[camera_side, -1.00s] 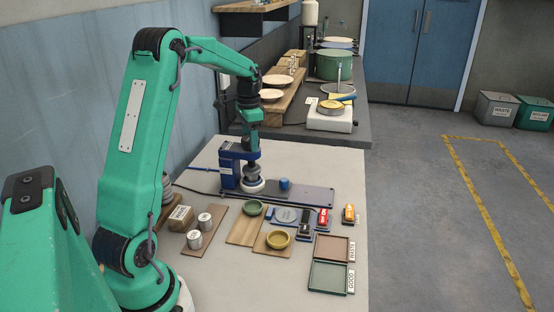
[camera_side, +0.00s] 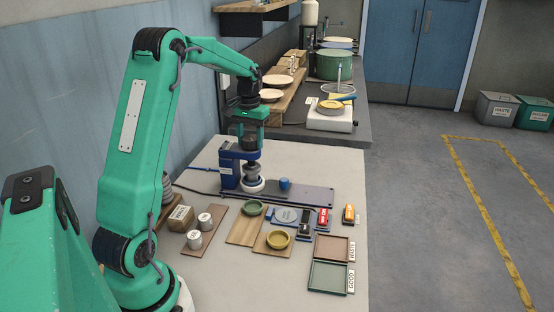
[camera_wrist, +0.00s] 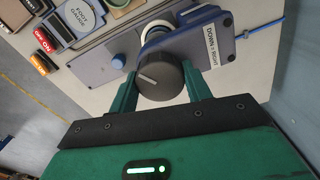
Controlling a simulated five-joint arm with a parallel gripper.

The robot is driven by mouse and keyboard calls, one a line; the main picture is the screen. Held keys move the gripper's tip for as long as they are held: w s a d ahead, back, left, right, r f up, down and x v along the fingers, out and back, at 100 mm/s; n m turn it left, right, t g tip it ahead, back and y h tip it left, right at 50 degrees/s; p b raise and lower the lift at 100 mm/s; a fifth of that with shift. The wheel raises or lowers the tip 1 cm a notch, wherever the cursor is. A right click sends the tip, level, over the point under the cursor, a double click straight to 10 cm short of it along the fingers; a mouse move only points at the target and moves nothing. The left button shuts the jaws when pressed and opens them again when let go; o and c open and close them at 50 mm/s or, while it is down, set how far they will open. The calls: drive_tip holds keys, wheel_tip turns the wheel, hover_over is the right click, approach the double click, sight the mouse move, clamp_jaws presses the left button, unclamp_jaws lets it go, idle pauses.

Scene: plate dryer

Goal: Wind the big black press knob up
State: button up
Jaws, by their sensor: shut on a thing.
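The big black press knob (camera_wrist: 160,80) is a ribbed round knob with a pale pointer line, on top of the blue press (camera_side: 231,170). It sits between the two green fingers of my gripper (camera_wrist: 158,92) in the wrist view. The fingers are shut on its sides. In the side view my gripper (camera_side: 250,142) points down from above onto the knob, which is partly hidden by the fingers. Below the press arm is a grey stacked press head over a white round base (camera_side: 252,186). A label with the word DOWN (camera_wrist: 213,45) is on the press.
A blue knob (camera_side: 285,184) stands on the press's dark base plate. In front are a green bowl (camera_side: 252,208), a yellow bowl (camera_side: 278,239), metal cylinders (camera_side: 205,220), a red switch (camera_side: 323,217) and two trays (camera_side: 328,277). A cable runs along the table to the left.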

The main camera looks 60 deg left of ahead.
sight(250, 137)
drive_tip(key=n, duration=0.5)
drive_tip(key=shift+r+n, duration=0.1)
drive_tip(key=shift+n, duration=0.2)
drive_tip(key=n, duration=0.5)
drive_tip(key=shift+n, duration=0.3)
drive_tip(key=o, duration=1)
drive_tip(key=shift+c, duration=0.2)
drive_tip(key=shift+r, duration=3.9)
